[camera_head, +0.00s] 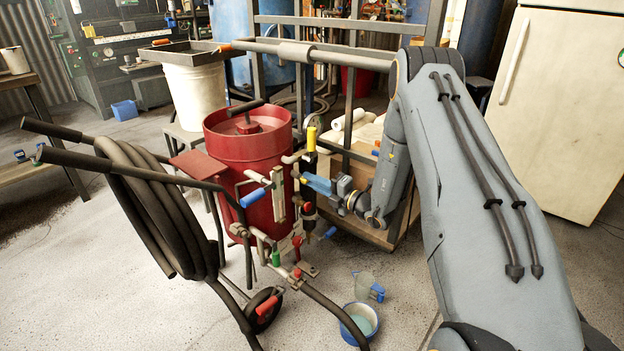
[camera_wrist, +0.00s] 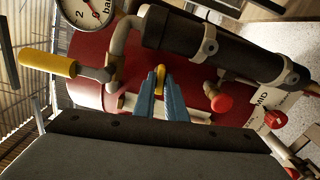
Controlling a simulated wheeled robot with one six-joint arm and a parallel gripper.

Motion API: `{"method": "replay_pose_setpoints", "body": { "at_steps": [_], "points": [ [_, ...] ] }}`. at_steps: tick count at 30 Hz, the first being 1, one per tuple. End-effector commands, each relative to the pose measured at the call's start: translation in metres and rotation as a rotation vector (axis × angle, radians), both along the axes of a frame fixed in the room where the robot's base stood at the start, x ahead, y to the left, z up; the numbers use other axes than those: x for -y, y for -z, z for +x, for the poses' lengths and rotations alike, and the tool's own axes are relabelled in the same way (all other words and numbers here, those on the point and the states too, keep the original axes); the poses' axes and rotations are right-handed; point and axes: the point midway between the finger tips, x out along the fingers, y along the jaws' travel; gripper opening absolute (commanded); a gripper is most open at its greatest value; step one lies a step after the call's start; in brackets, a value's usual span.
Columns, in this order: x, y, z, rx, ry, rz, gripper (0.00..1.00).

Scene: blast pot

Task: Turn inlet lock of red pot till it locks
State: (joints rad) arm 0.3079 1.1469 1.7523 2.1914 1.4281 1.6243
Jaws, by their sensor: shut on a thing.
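The red pot (camera_head: 245,155) stands upright left of my arm, behind a hand cart. A dark cylinder with pipes runs along its side and shows large in the wrist view (camera_wrist: 215,50). My gripper (camera_head: 308,181) reaches in from the right to this pipework. In the wrist view its blue fingers (camera_wrist: 160,82) are closed around a small yellow piece (camera_wrist: 160,76) beside the cylinder. This piece looks like the inlet lock's lever; its base is hidden by the fingers. I cannot tell how far it is turned.
A yellow handle (camera_wrist: 48,65), a gauge (camera_wrist: 88,12) and a red knob (camera_wrist: 221,103) are close around my gripper. The cart's black hose (camera_head: 150,205) is left of the pot. A blue-rimmed bowl (camera_head: 360,320) and clear jug (camera_head: 365,288) stand on the floor.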

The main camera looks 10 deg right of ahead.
Motion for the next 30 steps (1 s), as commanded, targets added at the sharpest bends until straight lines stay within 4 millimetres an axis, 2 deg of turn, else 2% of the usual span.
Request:
{"method": "replay_pose_setpoints", "body": {
  "at_steps": [10,26,27,30],
  "points": [
    [-0.0007,0.0021,-0.0011,-0.083,-0.002,0.110,0.00],
    [-0.0007,0.0024,-0.0010,-0.096,-0.002,0.128,0.00],
    [-0.0007,0.0024,-0.0010,-0.096,-0.002,0.128,0.14],
    [-0.0006,0.0022,-0.0008,-0.096,-0.001,0.128,0.30]
  ]
}}
